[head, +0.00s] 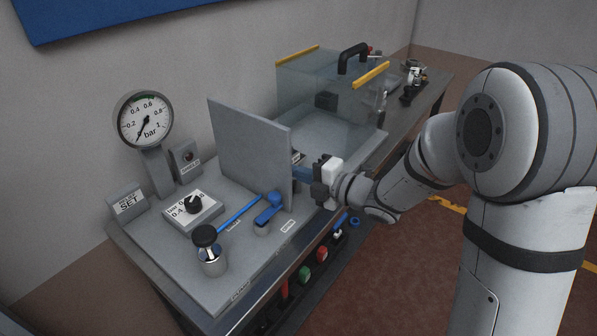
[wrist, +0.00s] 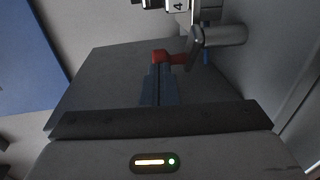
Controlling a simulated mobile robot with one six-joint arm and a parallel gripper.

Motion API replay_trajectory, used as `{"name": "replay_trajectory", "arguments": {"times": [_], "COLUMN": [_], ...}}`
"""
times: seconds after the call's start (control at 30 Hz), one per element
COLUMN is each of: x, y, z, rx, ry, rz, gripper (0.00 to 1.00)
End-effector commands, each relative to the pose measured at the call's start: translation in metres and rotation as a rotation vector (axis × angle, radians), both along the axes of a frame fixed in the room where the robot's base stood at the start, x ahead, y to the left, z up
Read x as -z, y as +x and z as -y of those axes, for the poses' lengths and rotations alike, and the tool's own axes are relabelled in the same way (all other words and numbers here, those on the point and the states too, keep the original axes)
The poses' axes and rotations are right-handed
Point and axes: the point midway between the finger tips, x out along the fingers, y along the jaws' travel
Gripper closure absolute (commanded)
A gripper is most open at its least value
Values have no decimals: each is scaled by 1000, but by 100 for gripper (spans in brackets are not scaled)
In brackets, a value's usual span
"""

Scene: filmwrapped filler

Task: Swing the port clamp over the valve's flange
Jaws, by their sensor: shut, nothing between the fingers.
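My gripper (head: 303,173) reaches in from the right beside a grey upright panel (head: 245,150), whose edge hides the fingertips in the head view. In the wrist view the blue-grey fingers of my gripper (wrist: 160,72) are shut together and empty. A small red part (wrist: 170,57) shows at the fingertips; I cannot tell whether they touch it. Right of it are a grey angled piece (wrist: 194,47) and a metal cylinder (wrist: 226,34). I cannot tell for certain which of these is the port clamp or the valve's flange. The panel hides that area in the head view.
A pressure gauge (head: 146,120), a dial box (head: 191,208), a black-capped cylinder (head: 209,252) and a blue lever (head: 268,209) stand on the bench plate left of the panel. A clear box (head: 305,75) with yellow-edged parts stands behind. Coloured-handled tools hang along the bench front.

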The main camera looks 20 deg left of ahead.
Motion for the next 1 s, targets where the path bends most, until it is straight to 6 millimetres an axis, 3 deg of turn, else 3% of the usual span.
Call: {"name": "replay_trajectory", "arguments": {"times": [0.5, 1.0], "x": [7, 1], "y": [-4, -1], "z": [-10, -19], "rx": [257, 260], "ry": [4, 1], "rz": [4, 1], "gripper": [100, 100]}}
